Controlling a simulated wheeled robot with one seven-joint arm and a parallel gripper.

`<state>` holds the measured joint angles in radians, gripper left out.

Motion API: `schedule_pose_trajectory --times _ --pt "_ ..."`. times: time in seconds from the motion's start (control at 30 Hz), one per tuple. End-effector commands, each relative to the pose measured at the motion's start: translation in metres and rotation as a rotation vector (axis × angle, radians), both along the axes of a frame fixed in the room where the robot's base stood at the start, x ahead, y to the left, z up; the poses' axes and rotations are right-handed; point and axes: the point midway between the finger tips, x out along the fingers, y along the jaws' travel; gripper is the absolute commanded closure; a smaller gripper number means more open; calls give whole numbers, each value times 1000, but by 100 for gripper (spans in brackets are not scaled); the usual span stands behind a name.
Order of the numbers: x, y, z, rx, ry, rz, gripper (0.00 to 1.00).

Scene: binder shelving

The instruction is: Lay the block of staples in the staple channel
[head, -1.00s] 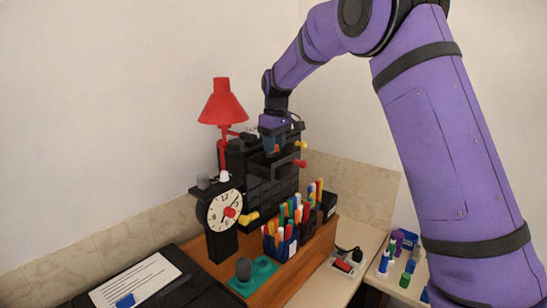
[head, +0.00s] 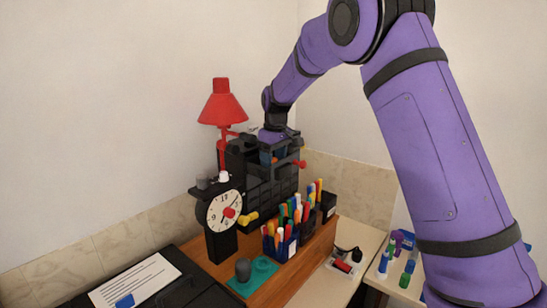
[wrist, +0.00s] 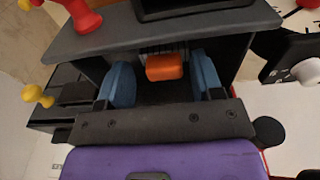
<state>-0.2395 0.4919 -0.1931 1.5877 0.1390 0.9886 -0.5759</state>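My gripper (wrist: 163,80) is open, its two blue finger pads on either side of a small orange block (wrist: 165,67). Dark gaps show between the orange block and both pads, so it is not gripped. Just behind the orange block is a grey ridged piece (wrist: 160,47), perhaps the staples; I cannot tell for sure. Both sit inside a dark recess of the black unit. In the head view my gripper (head: 270,152) is at the top of the black drawer unit (head: 262,190), its fingers partly hidden. I cannot make out the staple channel clearly.
A red lamp (head: 222,105) stands behind the unit at left, a clock (head: 224,211) in front of it. Pen holders (head: 283,243) stand to the right on the wooden top. Red and yellow knobs (wrist: 38,96) stick out from the unit's side.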

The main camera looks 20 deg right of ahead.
Motion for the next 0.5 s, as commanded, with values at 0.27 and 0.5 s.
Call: schedule_pose_trajectory --times 0.27,0.5 --pt "0 0 6 1 -3 0 40" --pt "-3 -2 45 0 -6 -1 40"
